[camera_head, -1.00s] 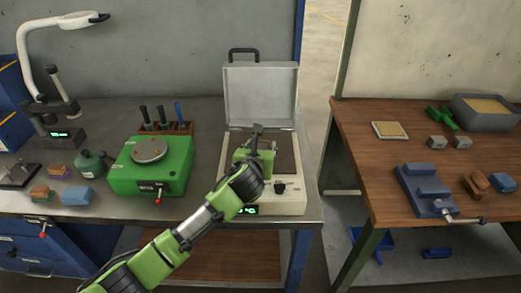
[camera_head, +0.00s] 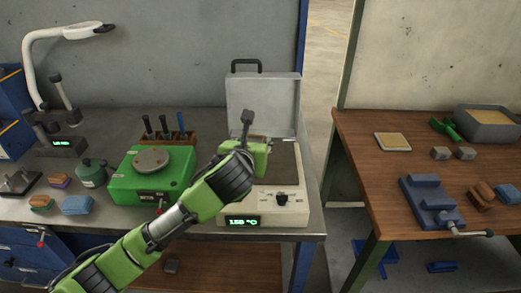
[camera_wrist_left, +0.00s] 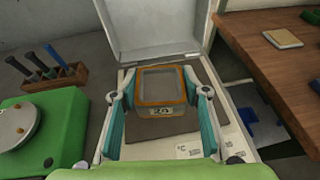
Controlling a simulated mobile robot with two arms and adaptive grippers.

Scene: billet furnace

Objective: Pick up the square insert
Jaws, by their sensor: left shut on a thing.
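The square insert (camera_wrist_left: 161,84) shows in the left wrist view as a grey block with an orange rim around a recessed top and dark marks on its near face. My left gripper (camera_wrist_left: 161,96) has its two teal fingers on the insert's left and right sides and is shut on it. The insert is over the dark plate (camera_wrist_left: 150,124) of the open furnace box; the exact gap cannot be told. My right gripper is not in view.
The box's lid (camera_head: 262,103) stands open behind the gripper. A green machine with a round plate (camera_head: 151,160) and a tool rack (camera_head: 170,138) stand to the left. A wooden table (camera_head: 365,165) with a blue vise (camera_head: 430,202) is at the right, across a gap.

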